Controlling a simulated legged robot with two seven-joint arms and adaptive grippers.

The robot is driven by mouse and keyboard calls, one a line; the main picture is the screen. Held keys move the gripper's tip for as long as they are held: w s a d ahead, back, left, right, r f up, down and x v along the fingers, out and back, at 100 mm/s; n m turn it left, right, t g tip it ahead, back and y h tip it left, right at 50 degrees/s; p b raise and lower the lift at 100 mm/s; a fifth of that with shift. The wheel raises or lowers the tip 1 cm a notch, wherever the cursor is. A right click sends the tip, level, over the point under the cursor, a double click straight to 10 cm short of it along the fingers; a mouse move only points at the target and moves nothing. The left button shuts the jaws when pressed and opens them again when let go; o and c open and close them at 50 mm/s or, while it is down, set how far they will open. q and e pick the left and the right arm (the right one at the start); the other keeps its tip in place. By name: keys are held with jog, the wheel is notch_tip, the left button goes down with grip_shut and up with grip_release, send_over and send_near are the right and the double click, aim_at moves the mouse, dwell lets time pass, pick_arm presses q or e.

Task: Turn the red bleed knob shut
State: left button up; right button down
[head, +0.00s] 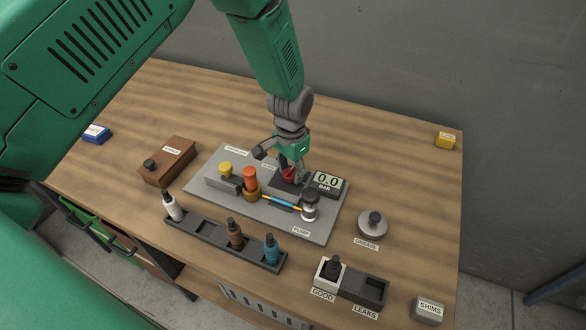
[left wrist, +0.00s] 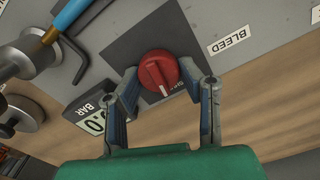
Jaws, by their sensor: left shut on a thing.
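The red bleed knob (left wrist: 159,72) is a round dial with a raised grip and a white pointer line, on a dark square base (left wrist: 150,45) beside the BLEED label (left wrist: 231,38). My left gripper (left wrist: 163,84) has a finger on each side of the knob and is shut on it. In the head view the knob (head: 288,174) shows partly behind the fingers of the left gripper (head: 291,167), which comes from above. The pressure display (head: 327,182) beside it reads 0.0 BAR. My right gripper is not in view.
The grey plate (head: 228,204) also holds a yellow knob (head: 225,168), an orange-red part (head: 250,180) and the pump fitting (head: 310,205). A dark rack (head: 212,233) with bottles stands in front. A GOOD/LEAKS tray (head: 370,290) is at right. The table's back right is mostly clear.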

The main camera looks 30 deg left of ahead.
aim_at(290, 170)
pick_arm(q)
jog(key=shift+a+n, duration=0.1)
jog(key=shift+n, duration=0.8)
jog(key=shift+s+f, duration=0.1)
jog(key=shift+s, duration=0.05)
jog(key=o, duration=1.1)
jog(key=shift+r, duration=0.5)
notch_tip(290, 170, up, 11)
